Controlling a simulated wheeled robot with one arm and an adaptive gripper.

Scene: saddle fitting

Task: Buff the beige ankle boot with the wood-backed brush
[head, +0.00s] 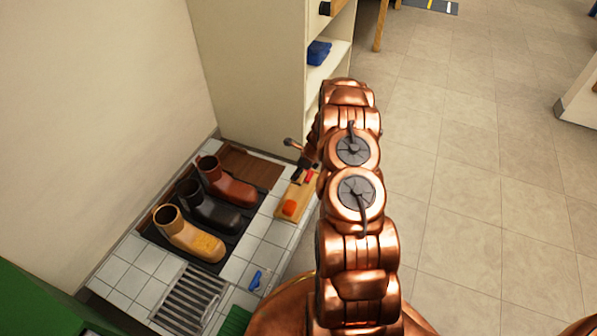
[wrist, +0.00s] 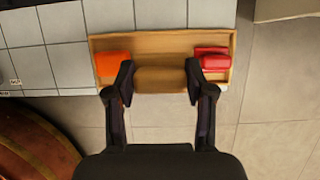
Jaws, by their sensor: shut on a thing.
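The beige ankle boot (head: 180,232) stands in the head view at the near end of a row of boots on a dark mat; its foot looks yellowish and mottled. The wood-backed brush (wrist: 161,80) lies in the middle of a shallow wooden tray (wrist: 160,41). My gripper (wrist: 159,77) has one finger at each end of the brush and is shut on it. The brush still appears within the tray; whether it is lifted I cannot tell. In the head view my arm mostly hides the gripper and the brush.
An orange item (wrist: 113,64) and a red item (wrist: 213,60) sit in the tray on either side of the brush. A black boot (head: 207,210) and a reddish-brown boot (head: 226,185) stand beyond the beige one. A metal grate (head: 187,298) and blue object (head: 256,281) lie nearer. A cabinet stands behind.

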